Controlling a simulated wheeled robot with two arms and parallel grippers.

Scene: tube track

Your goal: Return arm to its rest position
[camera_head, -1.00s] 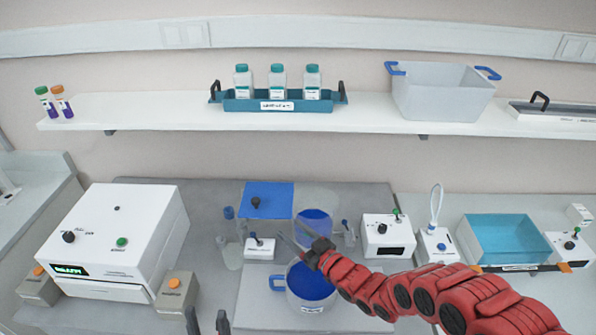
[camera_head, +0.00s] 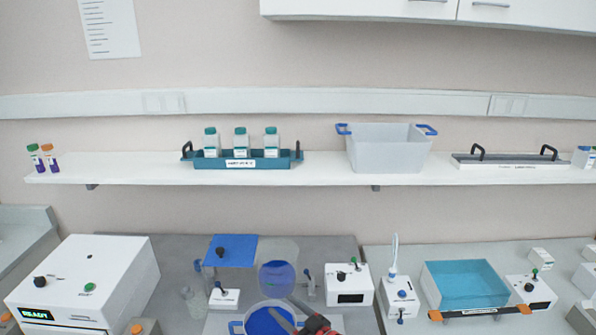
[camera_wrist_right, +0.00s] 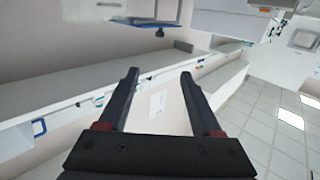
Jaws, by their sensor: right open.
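My right gripper (camera_head: 284,312) shows at the bottom edge of the head view, with a bit of its red arm, in front of a blue-filled container (camera_head: 266,320) with a blue handle. In the right wrist view its two dark fingers (camera_wrist_right: 159,76) are spread apart with nothing between them, and bench or shelf edges and the floor show beyond. Most of the right arm is cut off by the head view's lower edge. My left gripper is not in view.
The bench holds a white machine with a lit display (camera_head: 85,275), a blue plate (camera_head: 231,250), a small white device (camera_head: 348,286) and a teal-lined tray (camera_head: 467,286). The shelf (camera_head: 330,175) bears a bottle rack (camera_head: 284,163) and a grey bin (camera_head: 388,155). The air above the bench is clear.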

